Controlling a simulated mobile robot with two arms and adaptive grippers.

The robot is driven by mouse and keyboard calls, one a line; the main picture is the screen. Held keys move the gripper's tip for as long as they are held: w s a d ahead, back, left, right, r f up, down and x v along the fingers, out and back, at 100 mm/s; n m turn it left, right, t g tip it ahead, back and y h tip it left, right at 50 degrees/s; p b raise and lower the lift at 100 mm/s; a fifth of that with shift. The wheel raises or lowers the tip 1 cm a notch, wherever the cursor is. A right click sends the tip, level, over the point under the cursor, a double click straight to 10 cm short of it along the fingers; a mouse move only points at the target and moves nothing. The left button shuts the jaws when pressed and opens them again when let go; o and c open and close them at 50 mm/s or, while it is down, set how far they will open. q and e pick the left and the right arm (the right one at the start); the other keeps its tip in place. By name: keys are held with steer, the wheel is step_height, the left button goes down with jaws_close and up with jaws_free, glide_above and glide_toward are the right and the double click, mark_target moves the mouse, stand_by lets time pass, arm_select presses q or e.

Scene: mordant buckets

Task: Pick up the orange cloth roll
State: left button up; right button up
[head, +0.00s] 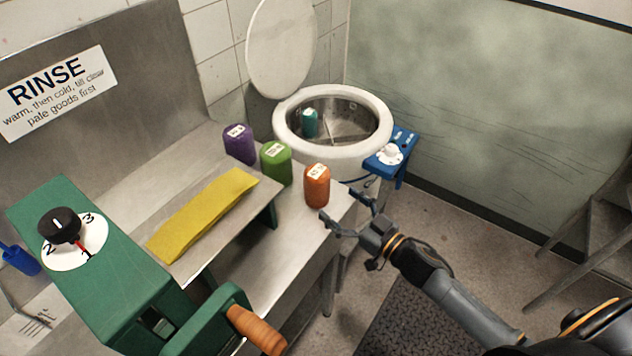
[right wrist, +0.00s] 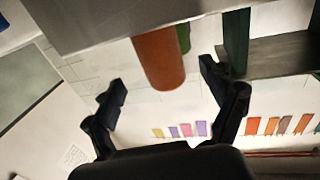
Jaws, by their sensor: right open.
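The orange cloth roll (head: 317,186) stands upright at the right front corner of the steel bench, with a white label near its top. My right gripper (head: 337,206) is open and empty, just to the right of the roll and off the bench edge. In the right wrist view the orange roll (right wrist: 160,58) shows ahead, between the lines of the two spread fingers (right wrist: 165,84). I cannot tell how far the fingertips are from it. My left gripper is not in view.
A green roll (head: 276,163) and a purple roll (head: 239,144) stand left of the orange one. A yellow cloth (head: 203,213) lies flat nearby. A white tub (head: 345,155) with a teal roll (head: 310,123) inside stands behind. A green cranked machine (head: 105,275) fills the left foreground.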

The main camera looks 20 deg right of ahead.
mark_target(326, 192)
steer(key=shift+x, duration=1.1)
steer(key=shift+w, duration=0.25)
steer(key=shift+w+a+r+p, duration=0.15)
steer(key=shift+w+p, duration=0.05)
steer(key=shift+p, duration=0.25)
steer(key=x, duration=0.2)
steer(key=p+x, duration=0.1)
steer(key=shift+w+a+r, duration=0.2)
steer(key=shift+w, duration=0.1)
steer(key=shift+w+a+f, duration=0.15)
steer(key=shift+w+a, duration=0.1)
steer(key=shift+w, duration=0.2)
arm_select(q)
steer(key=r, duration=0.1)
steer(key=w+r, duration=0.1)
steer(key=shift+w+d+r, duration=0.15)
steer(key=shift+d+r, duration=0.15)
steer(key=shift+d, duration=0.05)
arm_select(e)
steer(key=shift+s, duration=0.1)
steer(key=c, duration=1.4)
